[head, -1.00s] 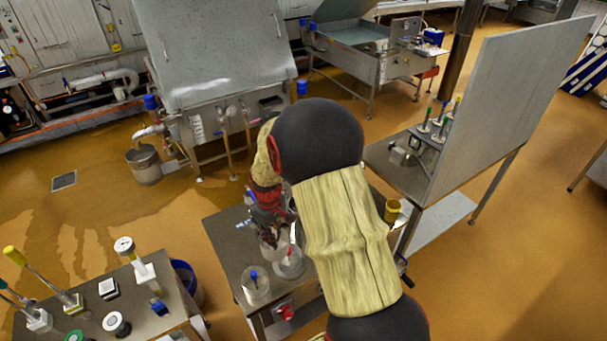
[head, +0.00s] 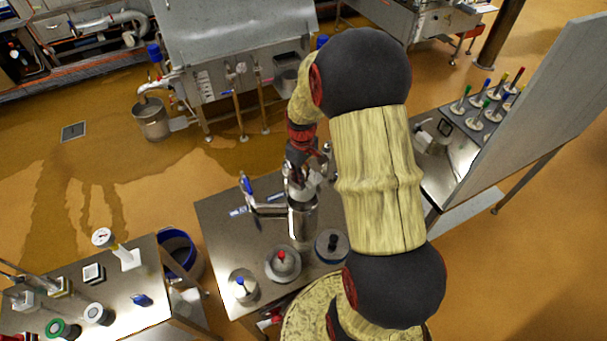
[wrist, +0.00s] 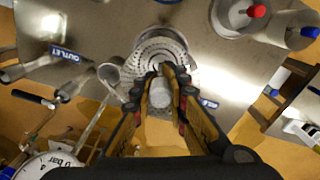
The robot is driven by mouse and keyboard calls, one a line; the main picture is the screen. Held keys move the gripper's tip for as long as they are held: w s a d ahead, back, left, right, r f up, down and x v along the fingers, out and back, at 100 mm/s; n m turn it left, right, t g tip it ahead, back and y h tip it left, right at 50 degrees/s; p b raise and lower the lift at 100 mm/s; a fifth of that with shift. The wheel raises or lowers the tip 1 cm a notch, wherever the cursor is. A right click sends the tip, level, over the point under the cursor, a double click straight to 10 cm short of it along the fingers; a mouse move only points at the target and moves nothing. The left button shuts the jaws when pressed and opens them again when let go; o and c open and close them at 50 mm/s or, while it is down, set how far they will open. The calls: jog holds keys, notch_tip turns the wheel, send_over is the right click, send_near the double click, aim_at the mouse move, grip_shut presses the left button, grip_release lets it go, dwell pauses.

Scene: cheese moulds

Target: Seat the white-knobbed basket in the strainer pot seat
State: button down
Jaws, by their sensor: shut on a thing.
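My gripper (head: 303,176) is shut on the white knob (wrist: 160,87) at the top of a basket. In the head view the gripper is directly above the upright steel strainer pot (head: 303,222) on the table. The basket's lower part is hidden, so I cannot tell how deep it sits in the pot. My gripper (wrist: 168,75) covers part of the basket in the wrist view.
A blue-knobbed item (head: 242,287), a red-knobbed item (head: 283,265) and a black-knobbed item (head: 332,246) stand close in front of the pot. Pipes with a blue handle (head: 247,186) are left of it. A pressure gauge (wrist: 48,166) shows in the wrist view.

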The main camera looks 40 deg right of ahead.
jog(key=shift+d, duration=0.1)
jog(key=shift+f+b, duration=1.8)
jog(key=shift+f, duration=1.1)
jog(key=shift+f+b, duration=3.25)
jog(key=shift+f, duration=2.3)
